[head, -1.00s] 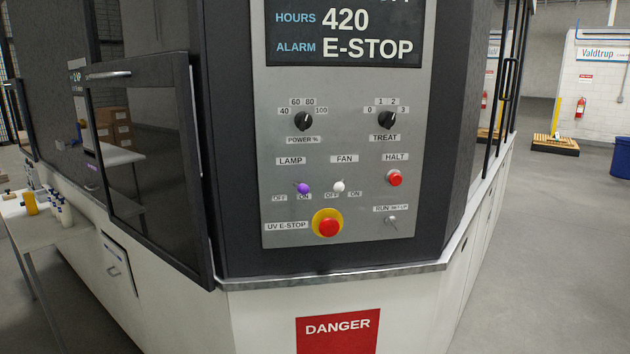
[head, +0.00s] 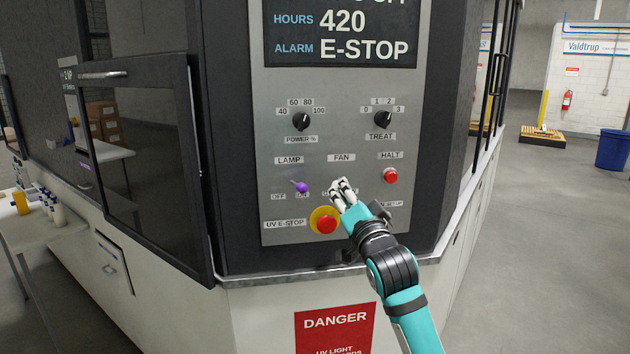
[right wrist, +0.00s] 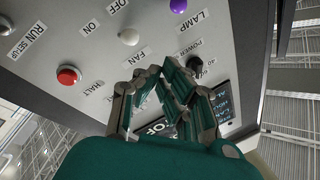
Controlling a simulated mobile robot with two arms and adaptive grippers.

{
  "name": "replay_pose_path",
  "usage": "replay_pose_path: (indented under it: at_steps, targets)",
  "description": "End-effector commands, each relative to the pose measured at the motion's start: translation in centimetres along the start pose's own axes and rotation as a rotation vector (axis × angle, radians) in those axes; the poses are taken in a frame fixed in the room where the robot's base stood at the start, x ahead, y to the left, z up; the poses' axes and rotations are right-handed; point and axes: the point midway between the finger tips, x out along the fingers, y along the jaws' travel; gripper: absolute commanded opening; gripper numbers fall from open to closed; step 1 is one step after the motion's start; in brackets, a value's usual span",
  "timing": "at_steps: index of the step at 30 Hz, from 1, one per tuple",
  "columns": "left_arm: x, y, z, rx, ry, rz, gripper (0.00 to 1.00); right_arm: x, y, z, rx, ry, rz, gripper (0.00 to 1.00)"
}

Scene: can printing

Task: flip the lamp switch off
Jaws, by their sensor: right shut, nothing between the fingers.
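The lamp switch (head: 302,187) is a small toggle with a purple knob, under the LAMP label on the grey control panel (head: 330,80). Its knob leans right, toward the ON label. The knob also shows at the top edge of the right wrist view (right wrist: 178,6). My right gripper (head: 341,188) is shut and empty in front of the panel, to the right of the lamp switch and apart from it. It hides the fan switch in the head view. In the right wrist view the shut fingers (right wrist: 155,70) lie below the purple knob. My left gripper is not in view.
The white fan knob (right wrist: 129,37) is close to my fingers. The red UV E-stop button (head: 327,224) on its yellow ring sits just below my gripper. The red halt button (head: 390,175) is to the right. A dark glass door (head: 145,170) stands left of the panel.

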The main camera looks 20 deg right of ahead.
Motion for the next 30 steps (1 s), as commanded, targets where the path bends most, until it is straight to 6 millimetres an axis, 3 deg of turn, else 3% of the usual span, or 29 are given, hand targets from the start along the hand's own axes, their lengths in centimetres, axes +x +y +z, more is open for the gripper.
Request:
replay_pose_path:
  at_steps: [14, 27, 29, 30]
  targets:
    - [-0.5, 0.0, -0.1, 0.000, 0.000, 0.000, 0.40, 0.9, -0.3, -0.2, 0.000, 0.002, -0.002, 0.00]
    - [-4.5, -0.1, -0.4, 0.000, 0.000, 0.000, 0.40, 9.3, -0.5, -0.4, -0.001, 0.000, 0.000, 0.00]
    - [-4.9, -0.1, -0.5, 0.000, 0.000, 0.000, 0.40, 10.3, -0.5, -0.4, 0.001, 0.000, 0.000, 0.00]
    - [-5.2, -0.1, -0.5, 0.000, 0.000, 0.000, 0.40, 10.0, -0.3, 0.7, 0.003, -0.005, 0.000, 0.00]
